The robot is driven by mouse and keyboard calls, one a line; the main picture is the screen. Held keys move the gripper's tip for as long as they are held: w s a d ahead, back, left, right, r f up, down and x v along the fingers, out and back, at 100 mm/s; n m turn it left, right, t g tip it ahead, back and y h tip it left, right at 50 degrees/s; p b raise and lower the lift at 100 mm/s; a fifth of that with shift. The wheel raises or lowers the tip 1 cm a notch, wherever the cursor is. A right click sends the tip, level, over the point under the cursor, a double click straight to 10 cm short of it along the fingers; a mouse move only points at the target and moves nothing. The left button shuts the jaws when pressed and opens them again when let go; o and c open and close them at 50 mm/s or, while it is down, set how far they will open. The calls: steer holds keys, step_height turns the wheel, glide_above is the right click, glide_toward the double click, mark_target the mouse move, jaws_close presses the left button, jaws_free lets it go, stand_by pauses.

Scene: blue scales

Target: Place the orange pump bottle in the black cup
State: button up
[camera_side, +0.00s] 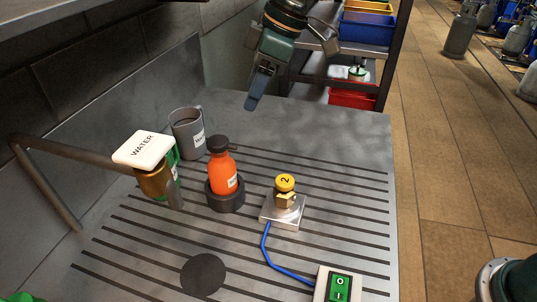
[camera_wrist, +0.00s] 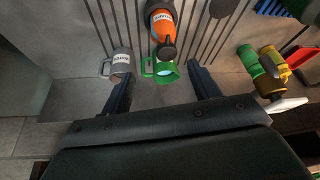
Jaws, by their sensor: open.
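The orange pump bottle (camera_side: 223,174), with a black top and a white label, stands upright in the round black cup (camera_side: 226,200) in the side view. In the wrist view, the bottle (camera_wrist: 162,27) is at the top centre, its black top towards me, with part of the black cup (camera_wrist: 156,7) at the picture edge. My gripper (camera_side: 252,102) is above the back of the bench, apart from the bottle. In the wrist view, my gripper (camera_wrist: 157,74) has its two fingers wide apart with nothing held between them.
A grey mug (camera_side: 184,137) stands behind the bottle. A green mug (camera_wrist: 149,66) shows between my fingers in the wrist view. The WATER tap (camera_side: 144,148) is left of the bottle. A small scale (camera_side: 284,214) with a yellow weight and a cabled switch (camera_side: 338,287) are at right.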

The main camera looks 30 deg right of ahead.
steer(key=s+d+r+m+t+h, duration=0.1)
steer(key=s+d+r+m, duration=0.2)
steer(key=s+d, duration=0.5)
steer(key=s+d+r+m+t+h, duration=0.1)
steer(key=s+d+r+m, duration=0.2)
steer(key=s+d, duration=0.45)
steer(key=s+d+f+m+h, duration=0.1)
steer(key=s+d+f+m, duration=0.2)
steer(key=s+d, duration=0.3)
steer(key=s+d+f+m+t+h, duration=0.1)
steer(key=s+d+f+m, duration=0.2)
steer(key=s, duration=0.6)
steer(key=d+f, duration=0.1)
steer(key=d, duration=0.1)
steer(key=shift+s+d, duration=0.15)
steer(key=shift+d, duration=0.25)
